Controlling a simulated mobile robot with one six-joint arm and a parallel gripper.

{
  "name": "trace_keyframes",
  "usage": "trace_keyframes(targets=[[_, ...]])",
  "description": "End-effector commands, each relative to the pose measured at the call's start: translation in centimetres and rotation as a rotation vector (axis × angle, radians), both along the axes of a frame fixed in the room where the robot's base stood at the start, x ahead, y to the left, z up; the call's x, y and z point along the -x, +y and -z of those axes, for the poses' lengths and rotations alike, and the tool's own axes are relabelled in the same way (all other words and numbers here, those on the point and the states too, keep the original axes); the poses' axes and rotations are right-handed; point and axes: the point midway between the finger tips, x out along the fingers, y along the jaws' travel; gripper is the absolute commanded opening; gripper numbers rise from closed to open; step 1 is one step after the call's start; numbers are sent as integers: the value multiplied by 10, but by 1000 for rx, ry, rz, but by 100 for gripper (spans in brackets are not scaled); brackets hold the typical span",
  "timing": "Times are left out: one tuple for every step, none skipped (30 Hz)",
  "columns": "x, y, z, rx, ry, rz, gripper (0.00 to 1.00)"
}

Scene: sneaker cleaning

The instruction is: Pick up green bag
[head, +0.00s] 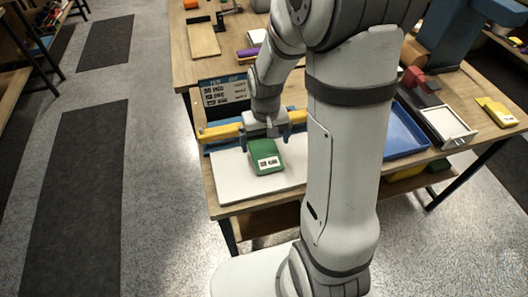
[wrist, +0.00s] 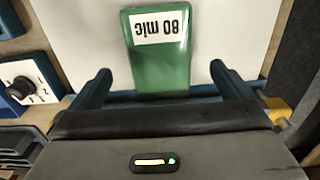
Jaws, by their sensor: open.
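The green bag (head: 265,152) lies on a white board on the bench, with a white label on it. In the wrist view the green bag (wrist: 160,68) shows at the top middle, its label reading "80 mic" upside down. My gripper (head: 264,140) is over the bag's far end in the head view. In the wrist view my gripper (wrist: 160,74) has its two dark blue fingers spread wide, one to each side of the bag, with clear gaps. Nothing is held. Whether the fingertips are down at the bag's height is unclear.
The white board (head: 235,180) is otherwise bare. A yellow bar (head: 219,132) and a dark sign (head: 224,91) stand behind it. A blue tray (head: 405,135) is to the right, partly behind my arm. A yellow bag (head: 496,111) lies far right. A dial box (wrist: 28,82) is at left.

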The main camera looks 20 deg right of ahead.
Motion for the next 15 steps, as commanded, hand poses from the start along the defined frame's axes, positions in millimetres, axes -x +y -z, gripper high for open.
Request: trace_keyframes(targets=[[0,0,5,0,5,0,100],[0,0,9,0,5,0,100],[-1,0,15,0,6,0,100],[-2,0,19,0,5,0,100],[-2,0,23,0,5,0,100],[-3,0,29,0,5,-1,100],[-3,0,32,0,4,-1,100],[-3,0,36,0,4,-1,100],[-3,0,40,0,3,-1,100],[-3,0,42,0,3,-1,100],[-3,0,43,0,2,-1,100],[-3,0,44,0,1,-1,100],[-3,0,45,0,0,-1,100],[-3,0,45,0,0,-1,100],[-3,0,46,0,0,-1,100]])
